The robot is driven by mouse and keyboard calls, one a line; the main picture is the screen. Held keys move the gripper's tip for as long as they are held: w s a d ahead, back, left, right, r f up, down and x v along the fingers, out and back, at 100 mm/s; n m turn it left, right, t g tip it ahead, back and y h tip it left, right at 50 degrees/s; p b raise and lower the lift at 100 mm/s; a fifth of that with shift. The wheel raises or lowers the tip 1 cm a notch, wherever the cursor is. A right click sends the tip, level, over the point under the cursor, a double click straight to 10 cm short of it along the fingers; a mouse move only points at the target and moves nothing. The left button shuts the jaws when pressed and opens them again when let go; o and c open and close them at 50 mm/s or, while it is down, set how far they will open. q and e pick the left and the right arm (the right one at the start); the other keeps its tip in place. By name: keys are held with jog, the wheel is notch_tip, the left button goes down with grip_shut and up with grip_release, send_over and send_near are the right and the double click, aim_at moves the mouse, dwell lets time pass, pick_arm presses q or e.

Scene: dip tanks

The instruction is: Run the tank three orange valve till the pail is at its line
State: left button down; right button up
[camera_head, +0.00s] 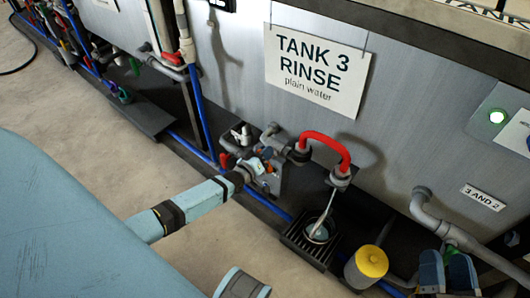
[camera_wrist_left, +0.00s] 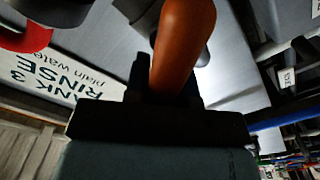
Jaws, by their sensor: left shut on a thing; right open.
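My left gripper (camera_head: 265,168) reaches in from the left to the valve cluster below the Tank 3 Rinse sign (camera_head: 318,70). It is shut on the orange valve handle (camera_wrist_left: 180,45), which fills the space between its fingers in the left wrist view. In the head view the gripper largely hides the handle. A red bent pipe (camera_head: 328,143) leads from the valve to a grey spout. A pale stream runs from the spout down into the small dark pail (camera_head: 308,240), which has water in it. The pail's line cannot be made out. My right gripper is not in view.
The pail stands on a dark slatted grate (camera_head: 297,246). A yellow-topped canister (camera_head: 371,262) is right of it, with blue objects (camera_head: 432,272) beyond. Grey pipes (camera_head: 450,228) run along the right. Bare floor lies at left.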

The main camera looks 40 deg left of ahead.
jog(key=shift+w+r, duration=0.1)
jog(key=shift+r, duration=0.05)
pick_arm(q)
jog(key=c, duration=1)
grip_release()
jog(key=shift+o, duration=0.2)
jog(key=shift+s, duration=0.15)
jog(key=s+a+p, duration=0.1)
jog(key=s+p, duration=0.2)
jog(key=s, duration=1)
jog(key=shift+s+p, duration=0.3)
jog(key=shift+p, duration=0.05)
pick_arm(e)
notch_tip(320, 180, down, 7)
jog(key=d+g+h, duration=0.2)
jog(key=g, duration=0.1)
jog(key=shift+d+h, duration=0.2)
jog(key=shift+h, duration=0.2)
jog(key=shift+r, duration=0.1)
jog(key=shift+r, duration=0.1)
